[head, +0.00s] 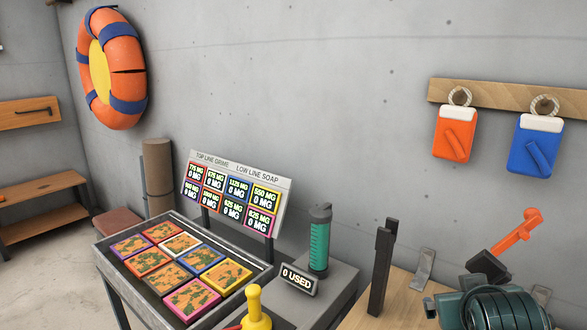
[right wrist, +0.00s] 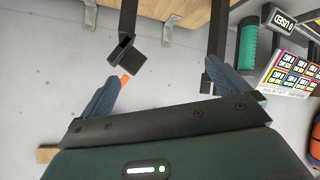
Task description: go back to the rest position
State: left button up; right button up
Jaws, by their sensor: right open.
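My right gripper (right wrist: 165,80) shows in the right wrist view, with two blue fingers spread wide apart on a dark green body. Nothing is between the fingers; the grey wall is behind the gap. An orange tip and a black bracket (right wrist: 125,52) appear beyond the left finger in that view. A black upright post (right wrist: 215,40) appears beyond the right finger.
A metal tray (head: 108,262) of dirty coloured tiles stands below a scoreboard (head: 232,195). A green bottle (head: 319,240) and a "0 USED" sign (head: 299,280) stand on a grey box.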

jog(key=s+a+f+n+g+y, duration=0.2)
jog(key=s+a+f+g+y, duration=0.15)
jog(key=s+f, duration=0.7)
jog(key=s+a+f+n+g+y, duration=0.1)
jog(key=s+a+f+g+y, duration=0.3)
jog(key=s+f, duration=0.65)
jog(key=w+a+f+t, duration=0.6)
jog(key=a+f+t, duration=0.1)
jog(key=f+t, duration=0.1)
jog(key=shift+a+f+n, duration=0.15)
jog(key=shift+f+n, duration=0.25)
jog(key=shift+f, duration=0.15)
jog(key=shift+w+y, duration=0.15)
jog(key=shift+y, duration=0.1)
